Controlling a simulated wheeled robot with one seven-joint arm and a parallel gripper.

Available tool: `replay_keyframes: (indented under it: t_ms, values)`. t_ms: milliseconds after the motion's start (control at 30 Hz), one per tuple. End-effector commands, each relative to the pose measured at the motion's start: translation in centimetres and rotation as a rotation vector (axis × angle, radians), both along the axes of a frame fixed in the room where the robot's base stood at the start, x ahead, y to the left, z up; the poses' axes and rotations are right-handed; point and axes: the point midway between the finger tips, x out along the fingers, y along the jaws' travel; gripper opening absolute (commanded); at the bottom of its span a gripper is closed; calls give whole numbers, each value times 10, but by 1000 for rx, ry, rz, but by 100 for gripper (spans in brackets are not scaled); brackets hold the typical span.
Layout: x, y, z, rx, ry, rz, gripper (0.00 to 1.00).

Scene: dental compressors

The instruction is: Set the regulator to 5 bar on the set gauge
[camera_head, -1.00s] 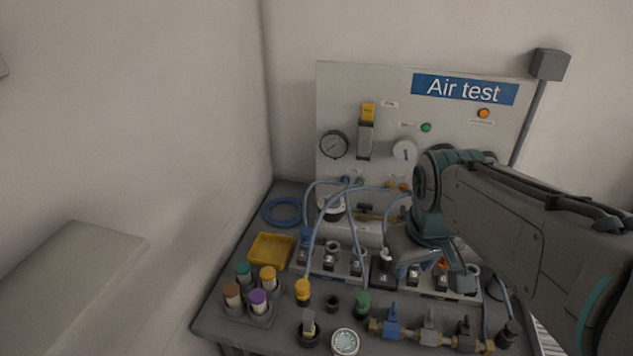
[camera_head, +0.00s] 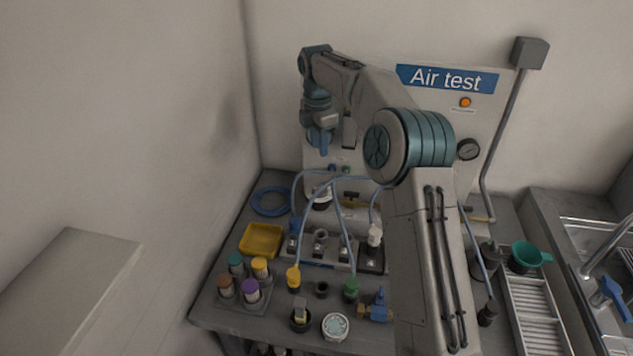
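The grey test panel (camera_head: 487,118) with the "Air test" sign (camera_head: 446,79) stands at the back of the bench. A round gauge (camera_head: 468,149) shows on its right side; its label and needle are too small to read. My gripper (camera_head: 320,148) hangs fingers down in front of the panel's left part, where it covers the left gauge. Its gap cannot be made out, nor whether it touches anything. The white round knob on the panel is hidden behind my arm. I cannot tell which gauge is the set gauge.
Blue hoses (camera_head: 337,210) arch over the bench fittings. A yellow tray (camera_head: 262,240), capped bottles (camera_head: 251,291) and a blue hose coil (camera_head: 270,201) lie at left. A blue-handled valve (camera_head: 378,306) sits at the front. A sink (camera_head: 600,235) is at right.

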Motion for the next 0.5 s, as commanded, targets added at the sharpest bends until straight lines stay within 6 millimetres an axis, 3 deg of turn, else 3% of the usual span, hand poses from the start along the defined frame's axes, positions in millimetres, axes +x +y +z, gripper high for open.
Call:
replay_keyframes:
  t_ms: [200,367,500]
  values:
    - [25,6,-23,17,30,159,33]
    - [28,7,-33,20,36,192,33]
    - [28,7,-52,19,40,194,33]
